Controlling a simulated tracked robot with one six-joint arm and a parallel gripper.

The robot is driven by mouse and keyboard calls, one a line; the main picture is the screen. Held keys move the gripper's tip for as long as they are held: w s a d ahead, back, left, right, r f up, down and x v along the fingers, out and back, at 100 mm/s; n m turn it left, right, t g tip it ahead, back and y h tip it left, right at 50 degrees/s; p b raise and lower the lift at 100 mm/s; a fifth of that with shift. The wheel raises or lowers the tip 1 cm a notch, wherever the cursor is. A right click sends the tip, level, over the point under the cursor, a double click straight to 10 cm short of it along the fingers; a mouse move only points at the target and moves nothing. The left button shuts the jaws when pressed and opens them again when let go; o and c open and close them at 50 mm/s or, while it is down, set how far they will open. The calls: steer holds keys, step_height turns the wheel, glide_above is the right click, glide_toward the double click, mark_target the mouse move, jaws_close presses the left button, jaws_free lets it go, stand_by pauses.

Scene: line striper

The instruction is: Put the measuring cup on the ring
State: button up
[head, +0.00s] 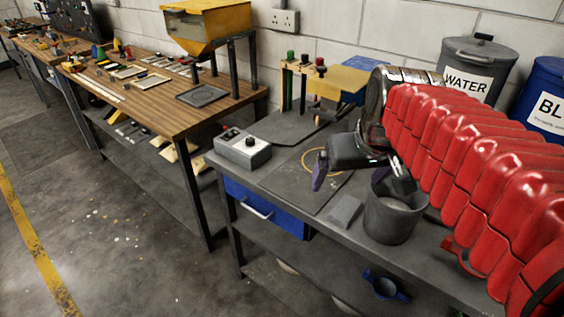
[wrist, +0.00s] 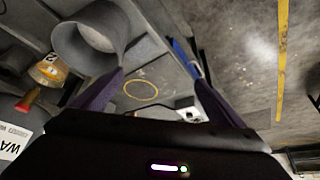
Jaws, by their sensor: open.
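A yellow ring (head: 323,161) is marked on the grey bench top; it also shows in the wrist view (wrist: 141,90), and nothing stands inside its visible part. My gripper (head: 350,176) is open and empty, above the bench by the ring; its purple fingers (wrist: 160,97) are apart in the wrist view. A grey, open-topped round vessel (head: 391,222) with pale contents stands upright to the right of my gripper. A small amber-and-white vessel (wrist: 48,71) shows at the left in the wrist view; my arm seems to hide it in the head view. I cannot tell which is the measuring cup.
A grey control box (head: 243,148) stands left of the ring, and a grey wedge (head: 345,211) lies in front. A stand with coloured knobs (head: 304,72) and a WATER bin (head: 478,68) are behind. A wooden bench (head: 150,105) is at left.

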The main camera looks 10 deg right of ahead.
steer(key=s+a+f+n, duration=0.1)
steer(key=s+a+f, duration=0.5)
steer(key=s+a, duration=0.2)
steer(key=shift+s+a+f+y, duration=0.25)
steer(key=shift+s+y, duration=0.05)
steer(key=shift+s, duration=0.5)
